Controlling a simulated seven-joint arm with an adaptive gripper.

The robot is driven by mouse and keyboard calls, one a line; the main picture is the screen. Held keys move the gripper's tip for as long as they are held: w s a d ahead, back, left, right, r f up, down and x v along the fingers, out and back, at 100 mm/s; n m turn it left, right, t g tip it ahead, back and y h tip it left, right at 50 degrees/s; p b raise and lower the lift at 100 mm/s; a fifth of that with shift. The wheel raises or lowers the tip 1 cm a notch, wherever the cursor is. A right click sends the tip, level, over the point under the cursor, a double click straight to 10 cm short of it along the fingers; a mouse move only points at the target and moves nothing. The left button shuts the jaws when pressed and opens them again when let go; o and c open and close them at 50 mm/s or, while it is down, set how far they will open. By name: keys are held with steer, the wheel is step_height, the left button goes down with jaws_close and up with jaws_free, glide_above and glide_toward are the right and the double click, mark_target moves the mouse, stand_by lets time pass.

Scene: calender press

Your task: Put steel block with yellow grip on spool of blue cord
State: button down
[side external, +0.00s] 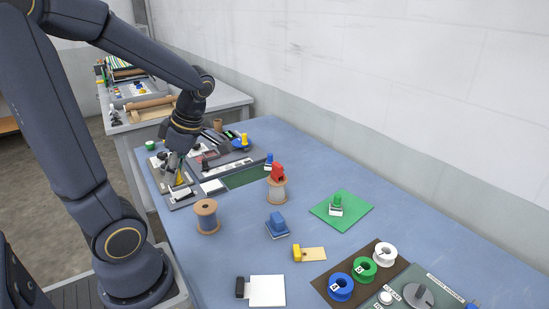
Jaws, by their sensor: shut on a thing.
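My gripper (178,168) reaches down over the grey tray at the far left of the table. It is shut on a small piece with a yellow part, which looks like the steel block with yellow grip (180,181). The fingers and the small size hide how it sits between them, and I cannot tell whether it touches the tray.
Between lie two wooden spools, one with a red piece (278,172) on top, a blue-handled block (277,224), a yellow-ended tan piece (310,253) and a green mat (355,214).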

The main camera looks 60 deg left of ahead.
steer(key=w+a+f, duration=0.1)
steer(key=w+f, duration=0.1)
steer(key=w+a+f, duration=0.1)
steer(key=w+f, duration=0.1)
steer(key=w+a+f, duration=0.2)
steer(key=shift+w+f, duration=0.15)
steer(key=shift+f, duration=0.25)
steer(key=shift+w+a+f, duration=0.1)
steer(key=shift+f, duration=0.8)
steer(key=shift+w+a+f, duration=0.1)
steer(key=shift+f, duration=0.8)
steer(key=shift+f, duration=0.15)
steer(key=c, duration=1)
jaws_free()
steer(key=shift+c, duration=0.2)
